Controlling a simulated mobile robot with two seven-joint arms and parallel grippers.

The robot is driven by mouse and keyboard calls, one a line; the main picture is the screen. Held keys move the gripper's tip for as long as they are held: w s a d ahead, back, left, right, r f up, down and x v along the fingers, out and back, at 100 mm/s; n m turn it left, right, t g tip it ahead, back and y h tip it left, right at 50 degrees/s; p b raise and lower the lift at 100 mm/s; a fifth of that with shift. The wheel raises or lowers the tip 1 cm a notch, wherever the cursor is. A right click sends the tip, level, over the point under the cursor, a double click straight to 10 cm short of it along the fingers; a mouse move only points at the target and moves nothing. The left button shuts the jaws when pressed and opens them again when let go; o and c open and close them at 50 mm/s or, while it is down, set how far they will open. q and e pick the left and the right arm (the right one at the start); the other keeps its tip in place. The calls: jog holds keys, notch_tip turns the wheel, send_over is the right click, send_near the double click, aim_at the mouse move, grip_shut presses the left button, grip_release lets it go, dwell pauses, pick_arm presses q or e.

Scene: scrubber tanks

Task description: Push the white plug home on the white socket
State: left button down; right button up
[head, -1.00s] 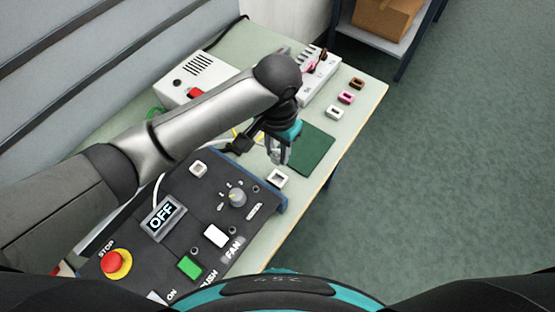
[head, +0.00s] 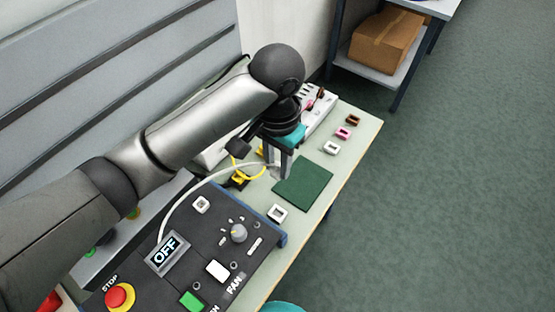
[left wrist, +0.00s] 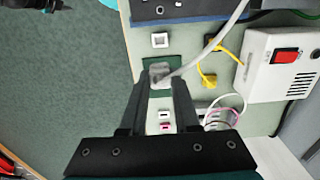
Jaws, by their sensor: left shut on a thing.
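My left gripper (head: 279,172) points down over the left edge of the green mat (head: 308,185), shut on the white plug. The plug (left wrist: 160,74) shows pale between the fingertips in the left wrist view, with its white cable (head: 205,181) running back to the dark control panel. The fingers partly hide it. A white socket (head: 331,148) sits on the table beyond the mat, apart from the gripper; it also shows in the left wrist view (left wrist: 165,114). Another white square frame (head: 277,213) is at the panel's near right corner.
A pink socket (head: 342,133) and a brown socket (head: 353,120) stand in line beyond the white one. A white strip (head: 322,108) with coloured plugs lies behind them. A yellow cable (head: 248,176) lies left of the gripper. The control panel (head: 240,260) fills the front.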

pick_arm(q)
jog(key=shift+a, duration=0.1)
jog(key=shift+a+p, duration=0.4)
jog(key=a+f+p, duration=0.1)
jog(key=a+p, duration=0.7)
jog(key=a, duration=0.9)
jog(key=shift+s+a, duration=0.3)
jog(key=shift+s, duration=0.1)
jog(key=shift+f, duration=0.1)
jog(key=shift+f+b, duration=1.8)
jog(key=shift+f, duration=2.85)
jog(key=shift+p, duration=0.45)
